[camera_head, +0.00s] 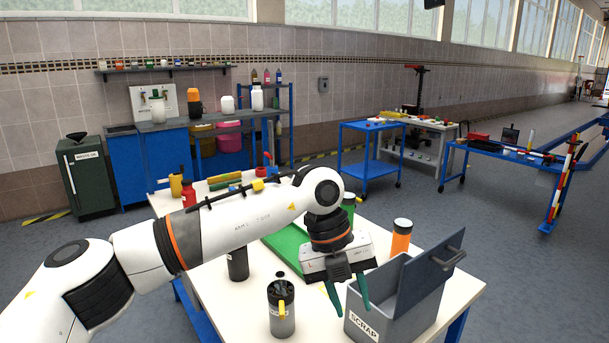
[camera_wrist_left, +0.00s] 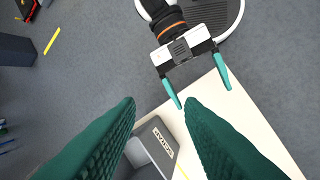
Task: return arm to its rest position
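My left arm reaches in from the left in the head view. Its gripper (camera_head: 348,304) points down over the table, beside the scrap bin, with its teal fingers apart and nothing between them. In the left wrist view the same gripper's fingers (camera_wrist_left: 160,102) are spread and empty, with the bin's labelled edge beyond them. My right gripper (camera_wrist_left: 198,90) shows at the top of the left wrist view, near the table's edge, with its two fingers apart and empty. My right arm is not seen in the head view.
The grey scrap bin (camera_head: 372,314), with a raised dark handled panel, is close on the left gripper's right. A grey canister (camera_head: 281,310), a dark bottle (camera_head: 238,264) and an orange container (camera_head: 401,238) stand on the white table (camera_head: 245,318). A green mat (camera_head: 289,245) lies behind.

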